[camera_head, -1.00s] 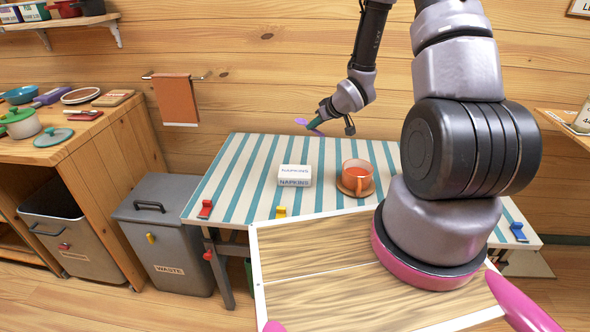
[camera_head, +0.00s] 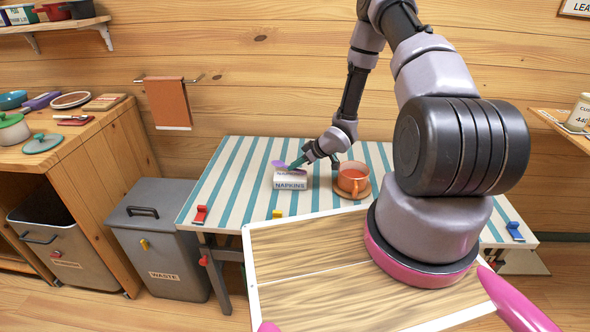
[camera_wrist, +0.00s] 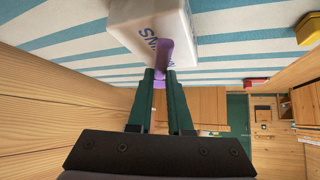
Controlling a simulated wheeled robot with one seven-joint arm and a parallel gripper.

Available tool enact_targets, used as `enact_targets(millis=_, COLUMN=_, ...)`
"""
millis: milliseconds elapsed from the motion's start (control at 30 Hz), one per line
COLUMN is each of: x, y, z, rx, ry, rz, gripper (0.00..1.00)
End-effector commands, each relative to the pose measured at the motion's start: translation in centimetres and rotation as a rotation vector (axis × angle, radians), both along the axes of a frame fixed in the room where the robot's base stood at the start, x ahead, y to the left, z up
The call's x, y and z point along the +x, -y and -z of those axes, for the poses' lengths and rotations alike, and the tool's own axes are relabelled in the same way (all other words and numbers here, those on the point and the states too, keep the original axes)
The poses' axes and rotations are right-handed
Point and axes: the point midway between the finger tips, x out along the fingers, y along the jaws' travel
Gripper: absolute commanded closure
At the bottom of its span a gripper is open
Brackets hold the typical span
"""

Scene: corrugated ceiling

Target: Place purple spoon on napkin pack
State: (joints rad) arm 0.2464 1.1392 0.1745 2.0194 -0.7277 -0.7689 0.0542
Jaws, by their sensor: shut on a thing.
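The white napkin pack (camera_head: 290,182) sits on the striped table, left of the cup. It also shows at the top of the wrist view (camera_wrist: 182,22). The purple spoon (camera_head: 279,165) is at my gripper's tip, over the pack's top and left edge. In the wrist view the purple spoon (camera_wrist: 160,76) is between the green fingers and overlaps the pack. My gripper (camera_head: 303,161) is shut on the spoon; its fingers also show in the wrist view (camera_wrist: 160,74). I cannot tell whether the spoon touches the pack.
An orange cup (camera_head: 353,178) on a saucer stands close to the right of the pack. The striped table (camera_head: 235,185) is clear to the left. Colored clips, including a red one (camera_head: 200,215), are on its front edge.

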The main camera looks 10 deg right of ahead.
Motion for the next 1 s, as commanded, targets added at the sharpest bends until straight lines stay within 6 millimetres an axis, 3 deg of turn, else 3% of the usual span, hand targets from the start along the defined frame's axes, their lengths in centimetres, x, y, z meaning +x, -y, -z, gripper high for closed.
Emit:
enact_targets(millis=100, x=0.0, y=0.0, z=1.7, rx=0.000, ry=-0.001, rz=-0.001, gripper=1.00)
enact_targets(millis=467, x=0.0, y=0.0, z=2.1, rx=0.000, ry=0.000, rz=0.001, gripper=1.00)
enact_targets(millis=500, x=0.0, y=0.0, z=2.1, rx=0.000, ry=0.000, rz=0.001, gripper=0.75)
enact_targets(millis=567, x=0.0, y=0.0, z=2.1, rx=0.000, ry=0.000, rz=0.001, gripper=0.52)
enact_targets(millis=1000, x=-0.2, y=0.4, z=1.3, rx=0.000, ry=0.001, rz=0.002, gripper=0.52)
